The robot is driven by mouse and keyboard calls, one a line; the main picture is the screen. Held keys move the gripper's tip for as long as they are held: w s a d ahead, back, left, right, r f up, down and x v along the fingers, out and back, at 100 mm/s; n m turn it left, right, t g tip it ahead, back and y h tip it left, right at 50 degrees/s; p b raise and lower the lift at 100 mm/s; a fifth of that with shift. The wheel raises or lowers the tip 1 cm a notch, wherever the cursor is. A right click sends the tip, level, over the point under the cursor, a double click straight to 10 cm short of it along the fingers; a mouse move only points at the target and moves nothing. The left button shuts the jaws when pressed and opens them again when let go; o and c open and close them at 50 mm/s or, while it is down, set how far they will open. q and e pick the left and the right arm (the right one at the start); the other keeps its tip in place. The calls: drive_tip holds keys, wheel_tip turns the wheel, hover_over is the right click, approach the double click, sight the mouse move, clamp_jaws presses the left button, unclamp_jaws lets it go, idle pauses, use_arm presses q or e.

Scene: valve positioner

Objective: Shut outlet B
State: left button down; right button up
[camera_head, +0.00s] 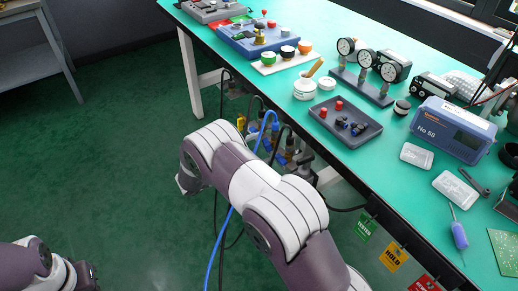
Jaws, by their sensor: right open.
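Below the bench's front edge is a row of small fittings with blue, yellow and black parts (267,137), with hoses hanging from it. Which one is outlet B cannot be read. My right arm (258,192) reaches up across the middle and covers the lower part of this row.
The green bench (352,174) carries a blue device with knobs (262,38), gauges (367,58), a dark tray (372,120) and a blue meter (452,130). Coloured tags (394,256) hang at the front edge. A blue hose passes my right arm.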

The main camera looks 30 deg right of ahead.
drive_tip(key=c, duration=1.1)
drive_tip(key=shift+o, duration=0.2)
drive_tip(key=shift+r+n+p, duration=0.2)
drive_tip(key=shift+n+p, duration=1.45)
drive_tip(key=shift+n, duration=0.25)
drive_tip(key=n+p, duration=0.1)
drive_tip(key=n, duration=0.1)
drive_tip(key=shift+f+n+p, duration=0.1)
drive_tip(key=shift+n+p, duration=0.2)
drive_tip(key=shift+n, duration=0.1)
drive_tip(key=shift+n+p, duration=0.35)
drive_tip(key=shift+n, duration=0.55)
drive_tip(key=shift+f, duration=0.1)
